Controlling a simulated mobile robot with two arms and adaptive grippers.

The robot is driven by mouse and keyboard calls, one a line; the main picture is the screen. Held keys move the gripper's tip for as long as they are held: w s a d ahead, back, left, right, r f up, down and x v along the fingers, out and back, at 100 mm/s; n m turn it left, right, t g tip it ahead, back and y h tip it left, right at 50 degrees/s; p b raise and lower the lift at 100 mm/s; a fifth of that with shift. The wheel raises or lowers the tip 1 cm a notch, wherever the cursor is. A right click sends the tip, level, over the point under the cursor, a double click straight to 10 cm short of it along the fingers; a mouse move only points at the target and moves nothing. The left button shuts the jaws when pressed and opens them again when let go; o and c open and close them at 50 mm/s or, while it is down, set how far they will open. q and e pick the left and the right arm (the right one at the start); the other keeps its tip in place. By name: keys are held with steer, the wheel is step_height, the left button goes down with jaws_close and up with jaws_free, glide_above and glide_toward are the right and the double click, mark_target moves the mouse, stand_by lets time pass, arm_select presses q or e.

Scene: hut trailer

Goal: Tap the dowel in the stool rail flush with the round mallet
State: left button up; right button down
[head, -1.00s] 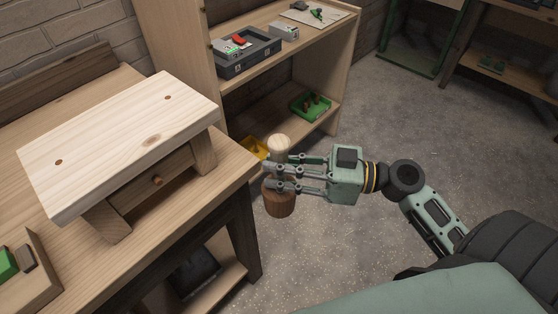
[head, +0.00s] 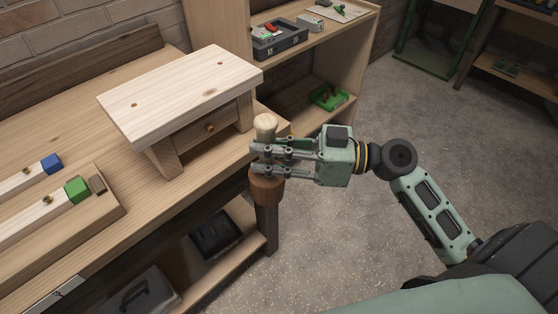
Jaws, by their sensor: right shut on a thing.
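My right gripper (head: 285,151) is shut on the round mallet, with its fingers around the light handle. The mallet's dark brown head (head: 266,190) hangs below the fingers, and the pale rounded handle end sticks up above them. The mallet is in front of the workbench's right end. The small wooden stool (head: 180,88) stands on the workbench, to the left of the gripper. The dowel (head: 210,127) shows as a small brown round end standing out from the stool's front rail (head: 190,136). My left gripper is not in view.
The workbench (head: 150,212) holds a wooden board with a green block (head: 77,189) and a blue block (head: 51,163) at left. A shelf unit (head: 349,60) stands behind, with a grey tray and a green tray (head: 329,97). The floor at right is clear.

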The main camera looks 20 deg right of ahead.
step_height(320, 180, up, 6)
steer(key=w+a+n+g+p, duration=0.1)
steer(key=w+a, duration=0.1)
steer(key=shift+a+g+y, duration=0.3)
steer(key=shift+a, duration=0.05)
steer(key=shift+s+f, duration=0.1)
steer(key=shift+w+a+b, duration=0.3)
steer(key=shift+w+b, duration=0.05)
steer(key=shift+w, duration=0.45)
steer(key=shift+w+a+b, duration=0.25)
steer(key=shift+w+b, duration=0.05)
steer(key=shift+w, duration=0.5)
steer(key=shift+w+a+b, duration=0.3)
steer(key=shift+w+b, duration=0.05)
steer(key=shift+w, duration=0.45)
